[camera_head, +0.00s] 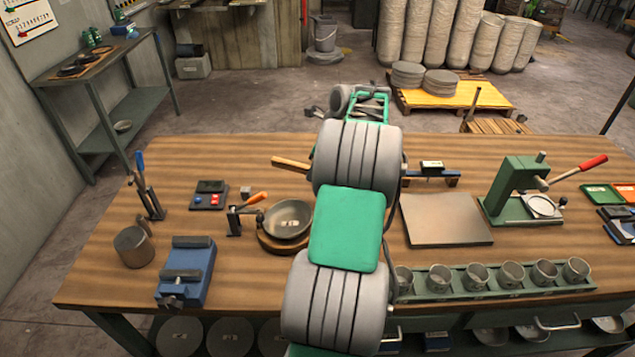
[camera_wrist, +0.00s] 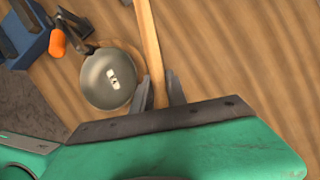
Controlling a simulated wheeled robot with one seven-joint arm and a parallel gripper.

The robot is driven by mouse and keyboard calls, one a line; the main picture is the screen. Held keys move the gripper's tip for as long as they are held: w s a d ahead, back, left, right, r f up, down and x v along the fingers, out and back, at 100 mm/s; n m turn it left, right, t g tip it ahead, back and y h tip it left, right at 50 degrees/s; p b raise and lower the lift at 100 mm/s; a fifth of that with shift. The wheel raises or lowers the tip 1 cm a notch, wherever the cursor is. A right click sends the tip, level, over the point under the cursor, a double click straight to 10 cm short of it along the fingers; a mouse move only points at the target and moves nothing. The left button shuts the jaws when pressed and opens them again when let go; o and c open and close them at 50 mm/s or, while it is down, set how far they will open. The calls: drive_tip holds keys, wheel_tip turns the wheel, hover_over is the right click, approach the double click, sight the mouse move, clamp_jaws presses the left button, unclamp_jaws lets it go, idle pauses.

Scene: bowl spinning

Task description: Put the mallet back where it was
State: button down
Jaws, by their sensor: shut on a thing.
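The mallet's wooden handle (camera_head: 291,164) pokes out to the left of my arm in the head view. In the wrist view, the handle (camera_wrist: 149,40) runs up from between the two dark fingers of my gripper (camera_wrist: 160,88), which is shut on it. The mallet's head does not show in either view. In the head view my arm hides the gripper. I cannot tell how high the mallet is above the table. A dark stand with blue feet (camera_head: 450,181) sits right of my arm, with a small pale-topped block on it; its left part is hidden.
A metal bowl (camera_head: 288,217) sits on a round wooden base, beside an orange-handled tool (camera_head: 256,199). A flat grey slab (camera_head: 447,220), a green lever press (camera_head: 520,186) and a rack of cups (camera_head: 490,290) stand right of my arm. A blue vise (camera_head: 186,270) stands front left.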

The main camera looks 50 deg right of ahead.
drive_tip(key=w+d+f, duration=0.1)
drive_tip(key=f, duration=0.1)
drive_tip(key=w+d+f, duration=0.1)
drive_tip(key=d+f, duration=0.1)
drive_tip(key=w+d+f, duration=0.1)
drive_tip(key=f, duration=0.1)
drive_tip(key=shift+w+d+f+p, duration=0.1)
drive_tip(key=shift+d+f+p, duration=0.05)
drive_tip(key=shift+d+p, duration=0.2)
drive_tip(key=shift+f+p, duration=0.3)
drive_tip(key=shift+f, duration=1.25)
drive_tip(key=c, duration=1.3)
unclamp_jaws()
drive_tip(key=shift+a, duration=0.1)
